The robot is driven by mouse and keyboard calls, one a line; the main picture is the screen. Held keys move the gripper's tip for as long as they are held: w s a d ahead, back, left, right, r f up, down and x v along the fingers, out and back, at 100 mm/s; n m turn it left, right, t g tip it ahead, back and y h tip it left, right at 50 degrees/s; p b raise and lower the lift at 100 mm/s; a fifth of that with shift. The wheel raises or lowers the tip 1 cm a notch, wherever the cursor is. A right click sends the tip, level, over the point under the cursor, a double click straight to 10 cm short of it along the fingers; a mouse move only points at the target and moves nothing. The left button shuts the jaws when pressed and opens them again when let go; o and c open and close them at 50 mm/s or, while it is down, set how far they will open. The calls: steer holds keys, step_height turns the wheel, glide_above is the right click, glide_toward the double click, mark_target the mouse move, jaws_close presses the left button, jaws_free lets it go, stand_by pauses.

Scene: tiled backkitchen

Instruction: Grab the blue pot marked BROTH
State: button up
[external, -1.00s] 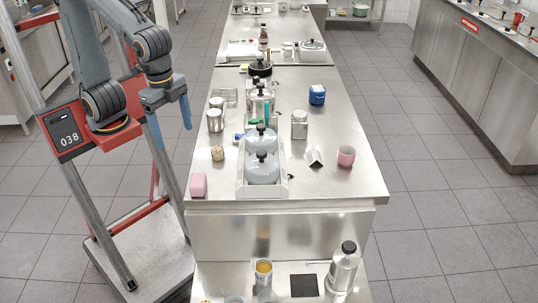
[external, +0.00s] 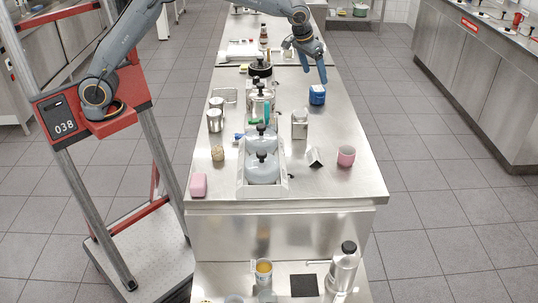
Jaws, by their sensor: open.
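A small dark blue pot (external: 317,97) stands on the right side of the steel counter, with a pale mark on its front that is too small to read. My gripper (external: 314,72) is open with its fingers pointing down, and it shows just above and behind the blue pot in the external view. Nothing shows between the fingers. I cannot tell how far apart the gripper and the pot are.
Two grey-blue lidded pots (external: 262,170) sit in a white tray (external: 277,190) on the near counter. A metal canister (external: 299,128), pink cup (external: 346,156), steel tins (external: 215,121) and pink block (external: 198,185) stand around. The counter's right side near the blue pot is clear.

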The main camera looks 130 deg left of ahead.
steer(key=n, duration=0.1)
glide_toward(317, 88)
steer(key=x, duration=0.4)
steer(key=shift+w+f, duration=0.2)
steer(key=shift+f, duration=0.2)
steer(key=shift+y, duration=0.3)
steer(key=shift+p+x, duration=1.8)
steer(key=shift+x, duration=1.8)
steer(key=shift+d, duration=0.2)
steer(key=c, duration=1.3)
steer(key=shift+c, duration=0.4)
